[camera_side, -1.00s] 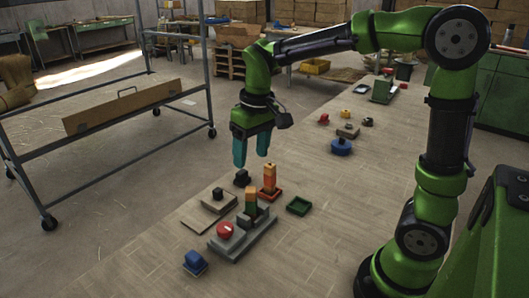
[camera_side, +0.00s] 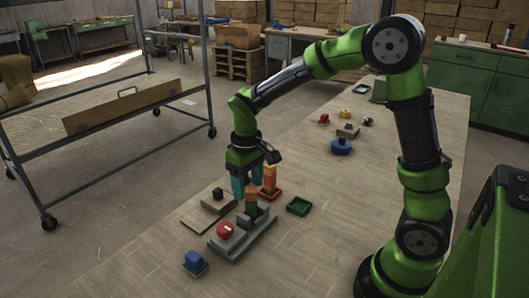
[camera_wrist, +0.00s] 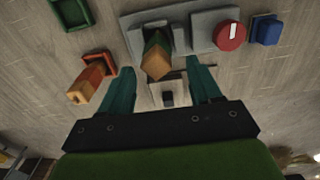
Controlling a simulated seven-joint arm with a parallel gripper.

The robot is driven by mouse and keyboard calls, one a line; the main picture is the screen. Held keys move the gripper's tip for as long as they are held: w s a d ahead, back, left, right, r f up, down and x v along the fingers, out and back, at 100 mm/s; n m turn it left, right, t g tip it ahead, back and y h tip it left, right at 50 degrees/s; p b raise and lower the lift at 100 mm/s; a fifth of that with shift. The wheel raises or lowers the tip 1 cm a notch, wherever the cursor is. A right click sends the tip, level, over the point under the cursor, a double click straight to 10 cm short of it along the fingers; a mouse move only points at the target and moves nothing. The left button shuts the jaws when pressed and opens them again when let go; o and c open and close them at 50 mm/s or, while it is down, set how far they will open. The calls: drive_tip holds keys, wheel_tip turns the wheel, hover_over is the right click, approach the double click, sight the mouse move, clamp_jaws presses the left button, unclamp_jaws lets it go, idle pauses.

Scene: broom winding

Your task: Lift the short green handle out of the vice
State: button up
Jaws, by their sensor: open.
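The short green handle (camera_side: 251,202) stands upright in the grey vice (camera_side: 240,241). In the wrist view the handle (camera_wrist: 156,56) shows green and brown sides and a tan top, with the vice (camera_wrist: 203,27) around its base. My gripper (camera_side: 248,190) points down just above the vice, its two teal fingers apart and empty. In the wrist view the fingers of my gripper (camera_wrist: 161,70) lie to the left and right of the handle. In the side view the fingers partly hide the handle's top. I cannot tell whether they touch it.
A taller orange handle (camera_side: 269,178) stands in a red tray (camera_wrist: 100,66) close to my gripper. The vice carries a red knob (camera_side: 225,229). A blue block (camera_side: 195,262), an empty green tray (camera_side: 298,206) and a grey block with a black knob (camera_side: 218,201) are nearby.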

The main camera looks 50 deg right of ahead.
sight(251, 199)
drive_tip(key=f, duration=0.5)
drive_tip(key=shift+s+d+f, duration=0.15)
drive_tip(key=shift+s, duration=0.15)
drive_tip(key=c, duration=1.1)
